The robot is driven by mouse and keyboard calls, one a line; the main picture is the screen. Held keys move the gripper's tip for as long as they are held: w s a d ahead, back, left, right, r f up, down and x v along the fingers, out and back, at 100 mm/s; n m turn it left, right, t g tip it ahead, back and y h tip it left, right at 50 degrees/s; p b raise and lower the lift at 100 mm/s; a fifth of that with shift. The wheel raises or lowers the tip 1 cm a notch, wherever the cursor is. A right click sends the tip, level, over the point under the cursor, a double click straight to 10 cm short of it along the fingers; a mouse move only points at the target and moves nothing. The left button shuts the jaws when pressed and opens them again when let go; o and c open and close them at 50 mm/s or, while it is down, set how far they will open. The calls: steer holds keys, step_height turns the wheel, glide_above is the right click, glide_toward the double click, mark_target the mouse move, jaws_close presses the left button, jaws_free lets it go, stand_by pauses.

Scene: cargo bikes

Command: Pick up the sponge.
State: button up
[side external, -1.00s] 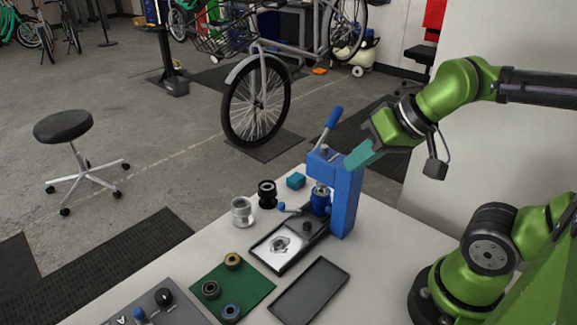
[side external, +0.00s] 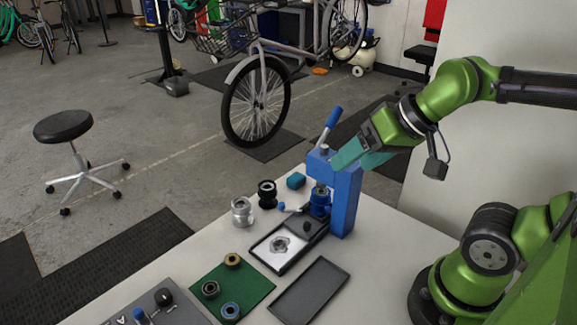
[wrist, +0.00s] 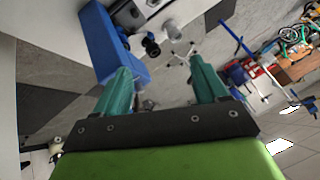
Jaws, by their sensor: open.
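The sponge appears to be a small teal block (side external: 296,181) on the light table, just left of the blue press (side external: 346,200) in the side view. I cannot make it out in the wrist view. My gripper (side external: 352,160) has teal fingers and is open and empty. It is held in the air behind and above the press, up and to the right of the sponge. In the wrist view the two fingers of my gripper (wrist: 162,76) are spread apart with nothing between them.
The tall press with its lever (side external: 333,117) stands close to the sponge and my gripper. A black cup (side external: 267,194) and a silver cup (side external: 242,212) stand to the sponge's left. A dark tray (side external: 309,290) and a green mat (side external: 255,288) with rings lie nearer the front.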

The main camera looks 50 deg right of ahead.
steer(key=w+d+r+n+g, duration=0.2)
steer(key=w+r+n, duration=0.1)
steer(key=w+n, duration=0.25)
steer(key=n+g+h, duration=0.2)
steer(key=n+g, duration=0.3)
steer(key=n, duration=1.2)
glide_above(296, 176)
steer(key=shift+m, duration=0.25)
steer(key=f, duration=2.1)
steer(key=shift+w+d, duration=0.2)
steer(key=shift+w, duration=0.05)
steer(key=shift+s+a+f, duration=0.15)
steer(key=shift+s+f, duration=0.05)
steer(key=shift+f, duration=1.15)
steer(key=shift+s+a+f, duration=0.1)
steer(key=shift+s+f, duration=0.05)
steer(key=shift+f, duration=1.15)
steer(key=c, duration=1.1)
step_height(296, 176, up, 10)
steer(key=shift+r, duration=0.1)
